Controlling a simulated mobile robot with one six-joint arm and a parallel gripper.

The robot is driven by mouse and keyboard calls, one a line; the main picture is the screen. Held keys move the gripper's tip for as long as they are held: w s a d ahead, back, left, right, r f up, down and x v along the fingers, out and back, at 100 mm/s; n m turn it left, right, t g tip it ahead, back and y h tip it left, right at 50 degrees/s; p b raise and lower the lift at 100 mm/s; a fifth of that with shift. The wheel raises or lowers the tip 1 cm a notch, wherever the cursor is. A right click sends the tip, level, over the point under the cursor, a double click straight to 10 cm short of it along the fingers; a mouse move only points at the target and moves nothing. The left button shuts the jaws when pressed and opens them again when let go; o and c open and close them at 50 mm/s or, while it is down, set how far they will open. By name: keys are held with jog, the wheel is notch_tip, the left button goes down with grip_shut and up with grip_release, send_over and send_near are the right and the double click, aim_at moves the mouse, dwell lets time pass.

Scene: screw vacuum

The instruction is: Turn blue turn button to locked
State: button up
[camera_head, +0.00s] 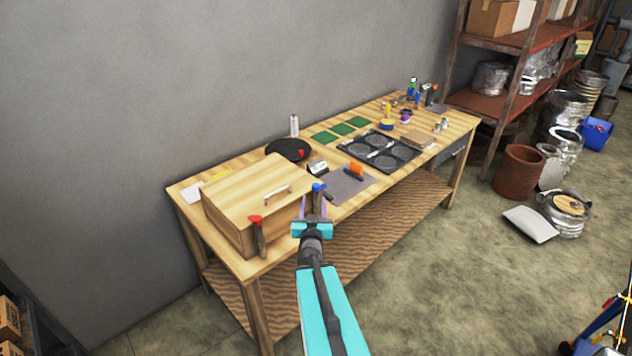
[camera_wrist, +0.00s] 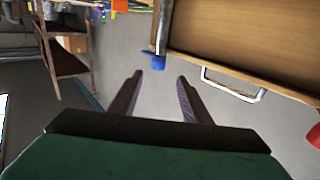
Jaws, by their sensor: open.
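The blue turn button (camera_head: 318,188) is at the right front corner of a wooden box (camera_head: 237,204) on the workbench. In the wrist view the blue turn button (camera_wrist: 154,60) is at the box's corner, on a grey stem. My gripper (camera_head: 313,200) is right at the blue button in the head view and partly covers its lower part. In the wrist view my gripper (camera_wrist: 158,78) is open and empty, its two fingers apart. The button appears just beyond the fingertips, nearer the left one. I cannot tell whether the button is touched or locked.
A red turn button (camera_head: 255,222) is at the box's left front side. The box has a metal handle (camera_head: 277,193). A grey mat (camera_head: 350,188) with tools, a black disc (camera_head: 288,149) and a black tray (camera_head: 379,150) lie further along the bench.

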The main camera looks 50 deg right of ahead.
aim_at(316, 188)
jog(key=shift+d+f+b, duration=0.1)
jog(key=shift+d+b, duration=0.15)
jog(key=shift+b, duration=0.15)
jog(key=b+x, duration=0.3)
jog(key=b, duration=0.4)
jog(key=shift+d+f, duration=0.1)
jog(key=shift+d, duration=0.15)
jog(key=shift+w+d+b, duration=0.25)
jog(key=shift+b, duration=0.8)
jog(key=w+b, duration=0.1)
jog(key=b, duration=0.2)
jog(key=shift+d+b, duration=0.4)
jog(key=shift+w+d+r+p, duration=0.2)
jog(key=shift+w+d+p, duration=0.1)
jog(key=shift+p+x, duration=0.5)
jog(key=shift+x, duration=3.15)
